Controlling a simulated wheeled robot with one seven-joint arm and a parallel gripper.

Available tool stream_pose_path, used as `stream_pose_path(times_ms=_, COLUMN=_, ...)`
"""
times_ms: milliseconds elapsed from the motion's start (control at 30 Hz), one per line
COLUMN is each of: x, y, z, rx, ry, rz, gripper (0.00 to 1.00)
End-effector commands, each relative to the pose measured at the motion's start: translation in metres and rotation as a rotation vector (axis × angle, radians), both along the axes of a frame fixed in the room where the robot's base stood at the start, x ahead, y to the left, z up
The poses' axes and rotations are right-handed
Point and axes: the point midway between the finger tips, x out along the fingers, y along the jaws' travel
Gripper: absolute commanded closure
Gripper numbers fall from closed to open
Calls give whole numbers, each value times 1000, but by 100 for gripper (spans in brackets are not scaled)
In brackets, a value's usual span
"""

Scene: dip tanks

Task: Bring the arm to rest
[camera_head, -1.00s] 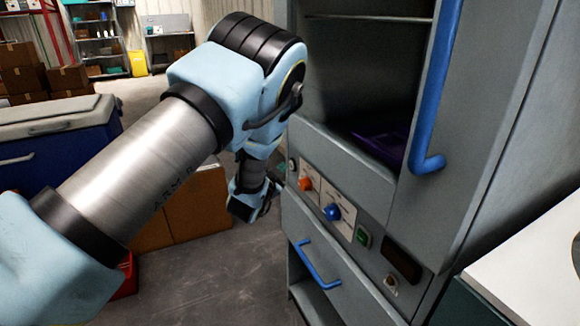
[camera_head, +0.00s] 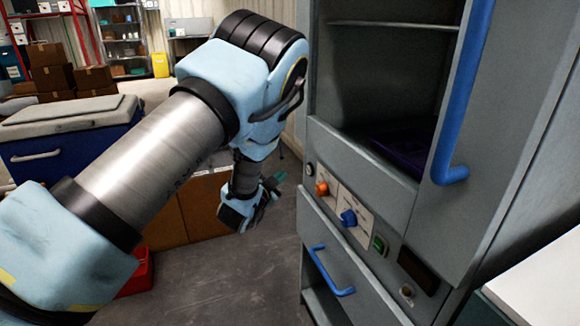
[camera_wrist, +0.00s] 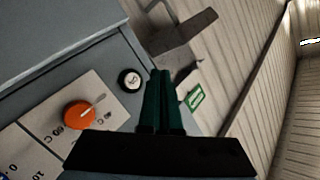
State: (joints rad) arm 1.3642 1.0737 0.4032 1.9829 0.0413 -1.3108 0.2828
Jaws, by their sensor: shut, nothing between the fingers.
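My gripper (camera_head: 272,190) hangs at the end of my bent arm, left of the grey cabinet's control panel, in the head view. In the wrist view my gripper (camera_wrist: 161,75) shows its two dark green fingers pressed together with nothing between them. The fingers appear apart from the panel.
The grey cabinet (camera_head: 400,222) stands at right with its upper compartment open, a dark purple item inside and a blue handle (camera_head: 462,100). A blue chest (camera_head: 70,150), cardboard boxes (camera_head: 50,70) and a red bin (camera_head: 138,272) are at left. Floor (camera_head: 230,290) is clear below.

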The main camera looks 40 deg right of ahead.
Motion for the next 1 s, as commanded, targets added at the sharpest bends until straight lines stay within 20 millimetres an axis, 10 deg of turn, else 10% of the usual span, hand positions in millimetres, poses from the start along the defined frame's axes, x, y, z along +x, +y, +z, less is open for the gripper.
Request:
stream_pose_path(times_ms=267, x=2, y=1, z=1, rx=1, ry=2, rz=4, gripper=100)
stream_pose_path(times_ms=467, x=53, y=41, z=18, rx=48, ry=92, rz=154, gripper=100)
stream_pose_path(times_ms=733, x=148, y=204, z=56, rx=180, ry=444, rz=589, gripper=100)
stream_pose_path(times_ms=1000, x=131, y=390, z=100, rx=269, ry=869, rz=974, gripper=100)
